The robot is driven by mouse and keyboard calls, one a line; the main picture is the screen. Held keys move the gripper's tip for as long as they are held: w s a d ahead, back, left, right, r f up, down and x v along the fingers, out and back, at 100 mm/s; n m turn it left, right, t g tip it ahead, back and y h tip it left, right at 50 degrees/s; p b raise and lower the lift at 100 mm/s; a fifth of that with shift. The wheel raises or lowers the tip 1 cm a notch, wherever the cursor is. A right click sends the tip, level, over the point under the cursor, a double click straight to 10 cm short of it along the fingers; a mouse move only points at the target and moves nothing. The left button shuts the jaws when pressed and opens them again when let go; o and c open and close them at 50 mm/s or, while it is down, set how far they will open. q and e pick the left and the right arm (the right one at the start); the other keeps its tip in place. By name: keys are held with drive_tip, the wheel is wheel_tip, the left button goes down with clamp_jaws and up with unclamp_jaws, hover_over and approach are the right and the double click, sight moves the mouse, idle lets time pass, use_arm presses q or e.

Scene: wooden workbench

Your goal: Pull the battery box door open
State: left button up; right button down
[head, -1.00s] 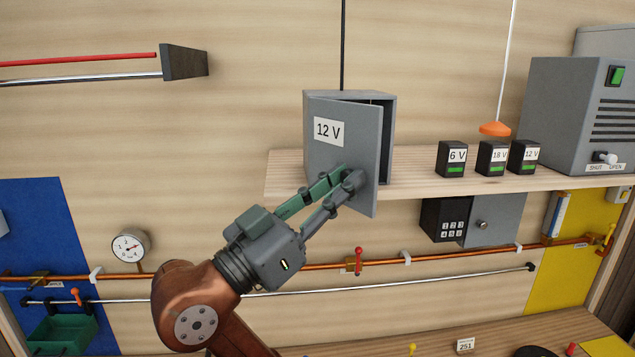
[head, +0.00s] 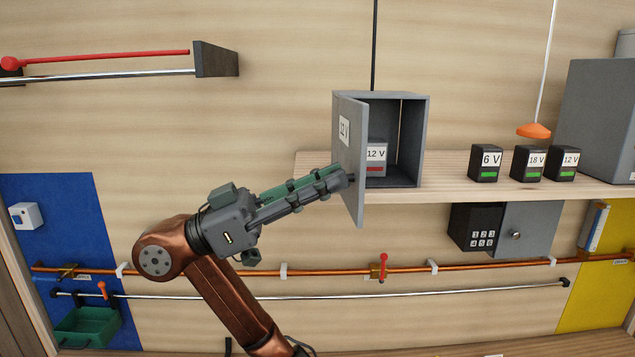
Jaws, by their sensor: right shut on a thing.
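The grey battery box (head: 378,96) stands on the wooden shelf, with its door (head: 350,165) swung wide open toward the left. The door bears a 12 V label, seen at a steep angle. A 12 V battery (head: 376,157) with a red bar stands inside the box. My right gripper (head: 345,181) is at the lower part of the door, shut on what looks like its handle, which the fingers hide. My left gripper is not in view.
Three batteries, 6 V (head: 486,164), 18 V (head: 528,164) and 12 V (head: 564,164), stand on the shelf (head: 450,190) right of the box. A keypad box (head: 477,229) is below the shelf.

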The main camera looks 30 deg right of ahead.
drive_tip(key=c, duration=1.8)
unclamp_jaws()
drive_tip(key=v, duration=1.2)
